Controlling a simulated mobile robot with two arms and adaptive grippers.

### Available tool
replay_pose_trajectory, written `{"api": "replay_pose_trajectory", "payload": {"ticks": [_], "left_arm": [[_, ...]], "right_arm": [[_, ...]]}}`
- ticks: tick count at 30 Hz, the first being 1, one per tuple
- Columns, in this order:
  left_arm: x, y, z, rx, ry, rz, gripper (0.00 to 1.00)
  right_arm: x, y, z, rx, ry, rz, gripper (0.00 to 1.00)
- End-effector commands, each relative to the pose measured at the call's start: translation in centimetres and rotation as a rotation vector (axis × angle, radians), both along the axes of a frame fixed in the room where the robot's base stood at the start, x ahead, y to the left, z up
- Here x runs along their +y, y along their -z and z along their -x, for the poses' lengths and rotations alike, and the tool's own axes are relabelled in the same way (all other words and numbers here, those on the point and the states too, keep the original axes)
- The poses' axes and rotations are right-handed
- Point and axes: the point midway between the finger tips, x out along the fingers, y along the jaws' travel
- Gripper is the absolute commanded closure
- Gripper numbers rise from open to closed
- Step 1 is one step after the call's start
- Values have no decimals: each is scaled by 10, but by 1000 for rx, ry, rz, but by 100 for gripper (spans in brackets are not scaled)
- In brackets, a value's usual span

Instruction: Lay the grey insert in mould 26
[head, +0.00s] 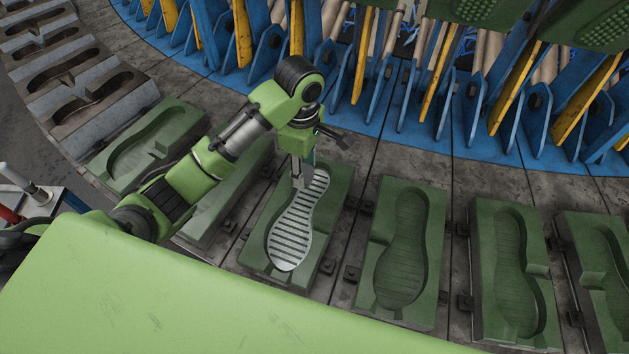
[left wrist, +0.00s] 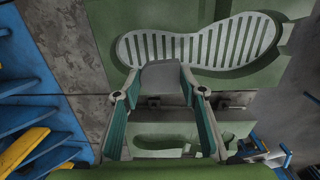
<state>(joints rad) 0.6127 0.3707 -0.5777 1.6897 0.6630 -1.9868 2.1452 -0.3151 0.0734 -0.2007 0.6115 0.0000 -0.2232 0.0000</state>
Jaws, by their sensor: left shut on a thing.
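The grey insert (head: 291,230) is a sole-shaped plate with dark cross slots. It lies over the cavity of a green mould (head: 336,203), roughly in line with it. I cannot tell whether it rests on the mould floor or hangs just above. My left gripper (head: 301,180) is shut on the insert near its upper end. In the left wrist view, the fingers (left wrist: 160,84) close on a grey tab at the edge of the insert (left wrist: 205,47), with the green mould (left wrist: 112,14) beneath. No mould number is readable. My right gripper is not in view.
Empty green moulds stand to the right (head: 436,255) and at the left (head: 190,118) along the rotary table (head: 455,175). Bare metal moulds (head: 82,75) are at the upper left. Blue brackets with yellow bars (head: 365,60) line the back.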

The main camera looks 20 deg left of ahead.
Motion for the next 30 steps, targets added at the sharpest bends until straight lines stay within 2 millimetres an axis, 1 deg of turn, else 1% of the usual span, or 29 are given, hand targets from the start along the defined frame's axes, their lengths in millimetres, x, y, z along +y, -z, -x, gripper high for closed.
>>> {"api": "replay_pose_trajectory", "payload": {"ticks": [1,4,6,8,10,12,14,18,28,30], "left_arm": [[-4,4,-4,2,-1,-4,72],[-12,16,-10,1,-1,-4,72],[-15,22,-12,1,0,-4,72],[-17,25,-14,-1,0,-3,72],[-21,30,-16,1,0,-4,72],[-20,39,-16,3,-1,-6,72],[-20,47,-15,3,-1,-7,72],[-20,60,-16,-1,0,-5,72],[-21,64,-16,0,0,-3,72],[-21,64,-16,-1,1,-3,49]], "right_arm": [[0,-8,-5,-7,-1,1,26],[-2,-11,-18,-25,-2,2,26],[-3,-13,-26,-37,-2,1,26],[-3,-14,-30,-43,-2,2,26],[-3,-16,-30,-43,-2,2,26],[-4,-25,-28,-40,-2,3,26],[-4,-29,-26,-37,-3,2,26],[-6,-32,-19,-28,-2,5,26],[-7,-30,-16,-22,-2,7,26],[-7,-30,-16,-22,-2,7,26]]}}
